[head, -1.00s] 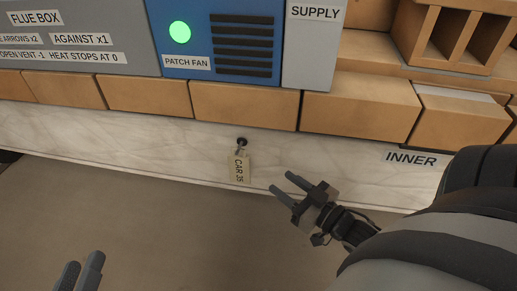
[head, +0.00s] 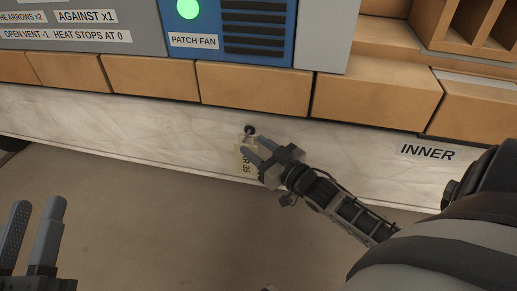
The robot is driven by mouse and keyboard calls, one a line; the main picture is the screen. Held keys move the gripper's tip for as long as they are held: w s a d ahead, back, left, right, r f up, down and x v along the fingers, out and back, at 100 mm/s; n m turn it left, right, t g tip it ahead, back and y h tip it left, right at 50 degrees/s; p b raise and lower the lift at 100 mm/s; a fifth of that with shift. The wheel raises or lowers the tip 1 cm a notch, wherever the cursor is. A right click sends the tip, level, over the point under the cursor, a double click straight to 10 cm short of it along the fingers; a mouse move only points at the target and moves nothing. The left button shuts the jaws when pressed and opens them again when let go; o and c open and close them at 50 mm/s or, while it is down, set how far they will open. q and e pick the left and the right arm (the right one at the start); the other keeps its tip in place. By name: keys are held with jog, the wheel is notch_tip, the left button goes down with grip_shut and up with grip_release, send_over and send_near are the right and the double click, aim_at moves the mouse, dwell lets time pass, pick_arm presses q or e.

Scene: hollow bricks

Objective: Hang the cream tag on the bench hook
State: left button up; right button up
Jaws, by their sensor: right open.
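The cream tag (head: 246,168) hangs below the dark bench hook (head: 249,130) on the pale marbled front of the bench. Its lettering is now mostly covered. My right gripper (head: 254,147) is open, with its fingers over the tag's upper part, just under the hook. I cannot tell whether the fingers touch the tag or have it between them. My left gripper (head: 38,202) shows at the lower left, well away from the tag and empty. Its jaw opening is hard to judge from this angle.
A row of tan bricks (head: 255,88) lines the bench top above the hook. Behind it stand the blue patch fan box (head: 208,56) and a grey labelled panel (head: 100,48). The floor (head: 170,235) below is clear.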

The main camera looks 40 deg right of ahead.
grip_shut()
jog(key=shift+r, duration=0.1)
jog(key=shift+r+p, duration=0.35)
jog(key=shift+p, duration=0.35)
jog(key=shift+r, duration=0.1)
jog(key=s+a+p, duration=0.4)
jog(key=s+a, duration=0.1)
jog(key=shift+a+r+p, duration=0.3)
jog(key=shift+a+p, duration=0.05)
dwell(1.3)
